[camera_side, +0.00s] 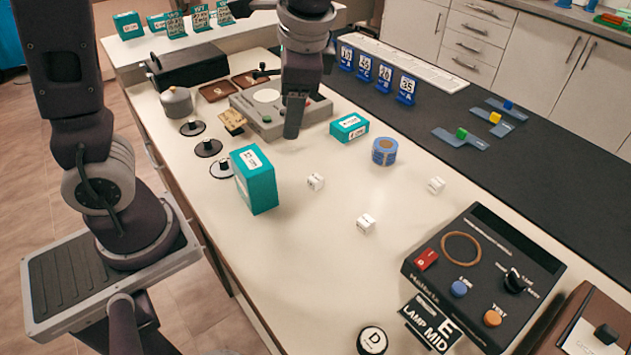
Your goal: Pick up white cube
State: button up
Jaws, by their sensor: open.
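Three small white cubes with dark marks on them lie apart on the cream tabletop. One white cube (315,182) is near the middle, right of the large teal box. A second white cube (366,223) lies lower and to its right. A third white cube (436,185) lies farther right, near the dark counter strip. My gripper (291,132) hangs pointing down above the table, in front of the grey device and up-left of the nearest cube. It is open with nothing seen in it. The gap between its fingers is hard to see from this side.
A large teal box (254,180) stands left of the cubes. A smaller teal box (349,128) and a blue tape roll (384,151) lie behind them. A grey device (250,108) sits by my gripper. A black control panel (420,268) fills the right front.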

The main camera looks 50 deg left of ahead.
jog(key=w+f+m+g+y, duration=0.2)
jog(key=w+f+m+y, duration=0.15)
jog(key=w+f, duration=0.45)
jog(key=m+y, duration=0.6)
jog(key=m, duration=0.1)
send_near(320, 181)
jog(key=a, duration=0.2)
jog(key=s+a, duration=0.1)
jog(key=shift+f+t, duration=0.3)
jog(key=shift+f, duration=0.05)
jog(key=shift+y, duration=0.35)
jog(key=x, duration=0.3)
jog(key=f+x, duration=0.1)
jog(key=x, duration=0.3)
jog(key=shift+w+d, duration=0.1)
jog(key=shift+d, duration=0.1)
jog(key=shift+a+f, duration=0.15)
jog(key=shift+a, duration=0.2)
grip_shut()
